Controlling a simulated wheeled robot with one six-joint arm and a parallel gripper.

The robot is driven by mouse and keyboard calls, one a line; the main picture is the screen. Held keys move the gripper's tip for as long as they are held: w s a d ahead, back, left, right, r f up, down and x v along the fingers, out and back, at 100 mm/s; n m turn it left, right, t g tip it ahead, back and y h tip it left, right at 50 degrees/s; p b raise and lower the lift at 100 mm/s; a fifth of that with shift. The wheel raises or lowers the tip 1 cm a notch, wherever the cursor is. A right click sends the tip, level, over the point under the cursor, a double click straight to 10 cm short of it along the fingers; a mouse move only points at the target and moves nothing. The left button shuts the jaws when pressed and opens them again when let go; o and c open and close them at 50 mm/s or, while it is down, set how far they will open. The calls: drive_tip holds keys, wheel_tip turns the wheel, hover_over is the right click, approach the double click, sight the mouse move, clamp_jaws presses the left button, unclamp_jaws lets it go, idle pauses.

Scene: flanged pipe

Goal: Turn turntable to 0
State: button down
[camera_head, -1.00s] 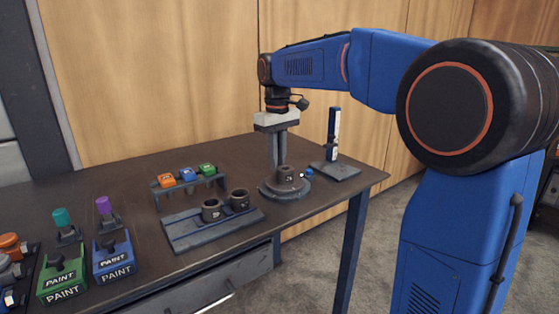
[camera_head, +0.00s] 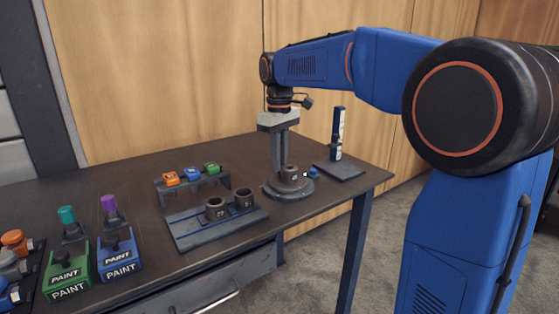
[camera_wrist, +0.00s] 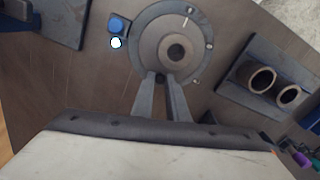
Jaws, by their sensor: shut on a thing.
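The turntable (camera_head: 299,192) is a grey round disc on the table with a short dark pipe piece (camera_head: 290,173) upright at its centre. In the wrist view the turntable (camera_wrist: 146,42) shows several small bolts and a pale line on its rim, with the pipe piece (camera_wrist: 176,52) in the middle. The knob is mostly hidden by the fingers.
A blue button (camera_head: 314,173) sits beside the turntable. A plate with an upright blue-and-white post (camera_head: 338,135) stands to the right. A tray (camera_head: 190,236) with two dark pipe rings, a rack of coloured blocks (camera_head: 192,174) and paint containers (camera_head: 120,257) stand to the left.

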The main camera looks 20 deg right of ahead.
drive_tip(key=c, duration=1.7)
unclamp_jaws()
drive_tip(key=shift+c, duration=0.2)
wheel_tip(320, 180, up, 17)
drive_tip(key=shift+r, duration=0.2)
drive_tip(key=s+d+f+m+t, duration=0.2)
drive_tip(key=s+d+f+m, duration=0.1)
drive_tip(key=s+f, duration=1.3)
drive_tip(key=s+d+f+m+t, duration=0.2)
drive_tip(key=s+d+f+m, duration=0.1)
drive_tip(key=s+f, duration=1.3)
drive_tip(key=shift+s+d+f+m+t, duration=0.35)
drive_tip(key=shift+d+f+m+t, duration=0.05)
drive_tip(key=shift+d, duration=0.1)
